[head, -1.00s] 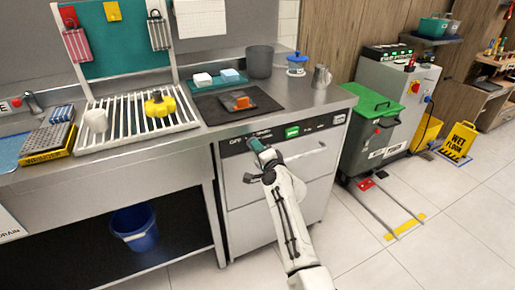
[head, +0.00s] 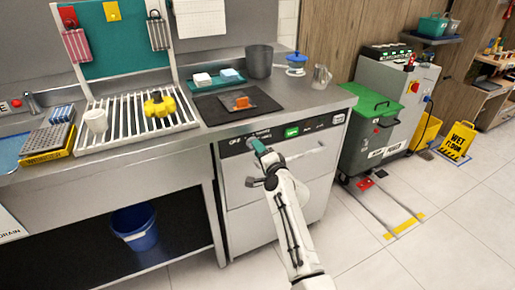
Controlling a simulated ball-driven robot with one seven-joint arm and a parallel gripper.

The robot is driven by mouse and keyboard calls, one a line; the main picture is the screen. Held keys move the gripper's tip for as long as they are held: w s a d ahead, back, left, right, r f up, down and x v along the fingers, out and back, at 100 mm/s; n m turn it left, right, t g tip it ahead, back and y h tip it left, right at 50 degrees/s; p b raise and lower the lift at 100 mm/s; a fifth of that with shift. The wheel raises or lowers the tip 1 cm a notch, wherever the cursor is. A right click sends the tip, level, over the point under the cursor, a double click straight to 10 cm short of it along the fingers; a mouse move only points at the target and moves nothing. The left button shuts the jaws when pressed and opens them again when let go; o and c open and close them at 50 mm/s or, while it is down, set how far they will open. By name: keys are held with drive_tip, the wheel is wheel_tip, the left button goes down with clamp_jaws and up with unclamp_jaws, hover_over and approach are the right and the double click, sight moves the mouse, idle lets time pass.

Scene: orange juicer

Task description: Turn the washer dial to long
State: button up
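The washer (head: 285,195) is a steel front-loading unit under the counter, with a dark control panel (head: 320,128) along its top edge. The panel carries white lettering, of which "OFF" shows at the left, and a lit green display (head: 291,132). My gripper (head: 256,146), with teal fingers, is at the left part of the panel, at or just in front of the lettering. The dial is not visible; my gripper covers that part of the panel. Whether the fingers are open, shut or touching the dial is too small to tell.
A horizontal handle (head: 305,153) sticks out below the panel, close to my wrist. A black mat (head: 238,106) with an orange object lies on the counter above. A green-lidded bin (head: 375,115) stands to the right. The tiled floor (head: 350,240) at front right is clear.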

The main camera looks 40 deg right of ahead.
drive_tip(key=p+v, duration=0.2)
drive_tip(key=v, duration=0.7)
drive_tip(key=shift+s+r, duration=0.1)
drive_tip(key=s+a+f+n+g+y+p, duration=0.3)
drive_tip(key=s+a+f+n+g+y, duration=0.3)
drive_tip(key=s+a+n, duration=0.5)
drive_tip(key=s+a+n+g, duration=0.2)
drive_tip(key=s+g, duration=0.1)
drive_tip(key=s, duration=0.5)
drive_tip(key=s+a+n+g+p, duration=0.1)
drive_tip(key=s+g, duration=0.3)
drive_tip(key=s, duration=0.4)
drive_tip(key=s+a+n+g+h+p, duration=0.1)
drive_tip(key=s+a+n+g, duration=0.2)
drive_tip(key=s, duration=0.5)
drive_tip(key=shift+a+f+n, duration=0.35)
drive_tip(key=shift+f+n, duration=0.1)
drive_tip(key=shift+n, duration=0.05)
drive_tip(key=shift+c, duration=0.4)
